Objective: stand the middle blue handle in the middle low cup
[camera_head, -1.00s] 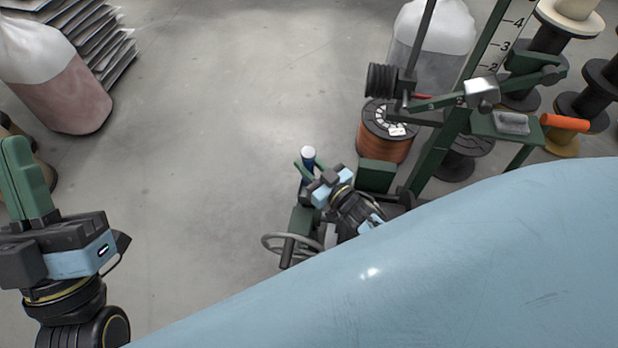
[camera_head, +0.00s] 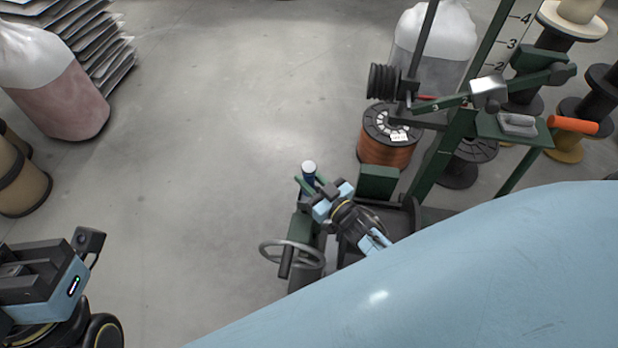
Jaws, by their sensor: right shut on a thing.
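The blue handle (camera_head: 309,175) has a white rounded top and stands roughly upright between the green fingers of my right gripper (camera_head: 310,184). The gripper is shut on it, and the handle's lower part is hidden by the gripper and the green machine. My left gripper's body (camera_head: 45,285) is at the lower left, with its fingers out of view, so its opening does not show. I cannot make out any low cup or other blue handle here.
A green machine with a grey handwheel (camera_head: 291,254) lies below my right gripper. Open floor (camera_head: 200,150) lies left of the machine.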

